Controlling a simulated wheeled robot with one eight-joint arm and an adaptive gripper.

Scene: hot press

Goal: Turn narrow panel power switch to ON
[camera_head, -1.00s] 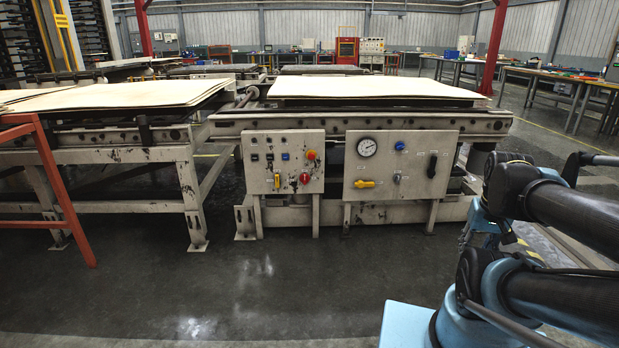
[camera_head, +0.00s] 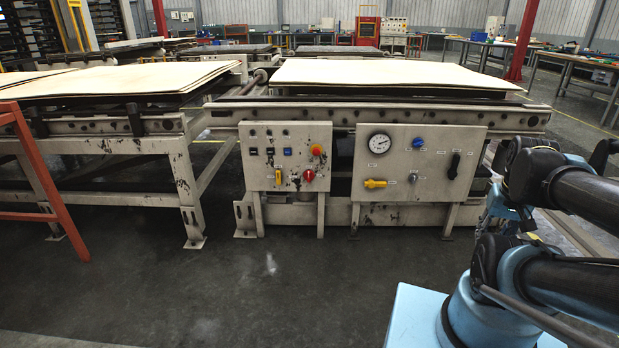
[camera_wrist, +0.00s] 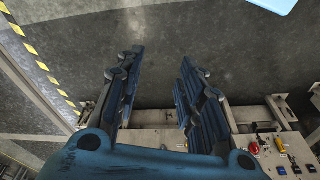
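The narrow panel (camera_head: 257,173) is the left one of two pale control boxes on the press front. It carries a red rotary switch (camera_head: 309,175), an orange-red button (camera_head: 317,150) on yellow, a small yellow lever (camera_head: 278,178) and several small dark and blue controls. I cannot read its labels. In the wrist view the panel appears inverted at the lower right, with the red switch (camera_wrist: 253,149) near my right finger. My gripper (camera_wrist: 160,57) is open and empty, its two dark blue fingers wide apart, touching nothing. It is outside the head view.
A wider panel (camera_head: 415,190) with a gauge, yellow lever and black handle stands right of the narrow one. The press table (camera_head: 385,115) overhangs both. An orange rail (camera_head: 45,170) stands at the left. The floor (camera_head: 240,280) ahead is clear.

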